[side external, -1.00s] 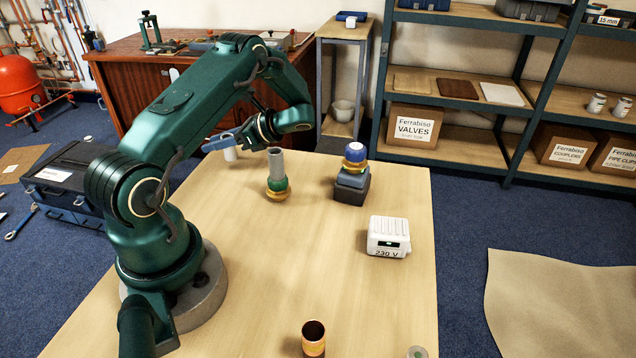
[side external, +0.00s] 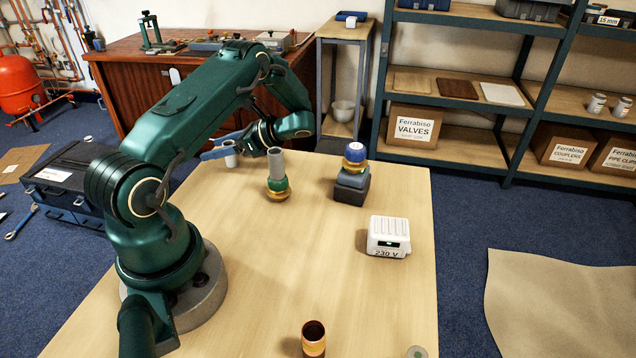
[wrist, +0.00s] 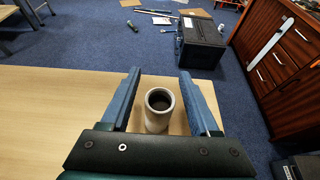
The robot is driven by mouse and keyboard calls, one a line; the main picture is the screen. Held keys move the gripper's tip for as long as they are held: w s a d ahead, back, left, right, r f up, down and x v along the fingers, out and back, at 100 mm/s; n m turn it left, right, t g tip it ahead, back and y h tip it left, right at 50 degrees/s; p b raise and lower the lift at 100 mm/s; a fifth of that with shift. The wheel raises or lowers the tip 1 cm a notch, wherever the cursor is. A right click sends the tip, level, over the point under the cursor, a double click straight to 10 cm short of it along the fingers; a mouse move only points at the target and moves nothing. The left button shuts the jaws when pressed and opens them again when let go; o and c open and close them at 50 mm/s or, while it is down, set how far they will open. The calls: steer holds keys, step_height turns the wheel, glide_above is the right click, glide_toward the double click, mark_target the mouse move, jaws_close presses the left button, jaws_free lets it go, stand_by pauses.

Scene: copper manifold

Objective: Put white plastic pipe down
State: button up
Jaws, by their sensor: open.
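The white plastic pipe (wrist: 152,121) stands upright between the two blue fingers of my gripper (wrist: 159,74) in the wrist view. The fingers are spread, with a gap on each side of the pipe. Its open top faces the camera. In the side view the pipe (side external: 231,160) is at the far left edge of the wooden table, partly hidden by my gripper (side external: 217,149). Its base appears to be on the table, though the contact is hard to see.
A grey pipe on a green and brass fitting (side external: 277,178) stands close to the right of my gripper. A blue-capped stack (side external: 353,178), a white 230 V box (side external: 388,237) and a copper fitting (side external: 313,338) stand further off. The table's middle (side external: 270,260) is clear.

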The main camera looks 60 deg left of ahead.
steer(key=v, duration=1.1)
steer(key=shift+w, duration=0.15)
steer(key=shift+w+d+r, duration=0.15)
steer(key=shift+w+d, duration=0.05)
steer(key=shift+d, duration=0.15)
steer(key=shift+d+r, duration=0.25)
steer(key=shift+r, duration=0.05)
steer(key=s+d+r+n+t+h, duration=0.2)
steer(key=d+t, duration=0.3)
steer(key=d, duration=0.3)
steer(key=s+d+r+n+t+h, duration=0.3)
steer(key=d+r+n+t+h, duration=0.1)
steer(key=d, duration=0.4)
steer(key=s+d+r+n+t+h, duration=0.3)
steer(key=d+t, duration=0.3)
steer(key=d, duration=0.2)
steer(key=shift+s+d, duration=0.2)
steer(key=shift+d, duration=0.1)
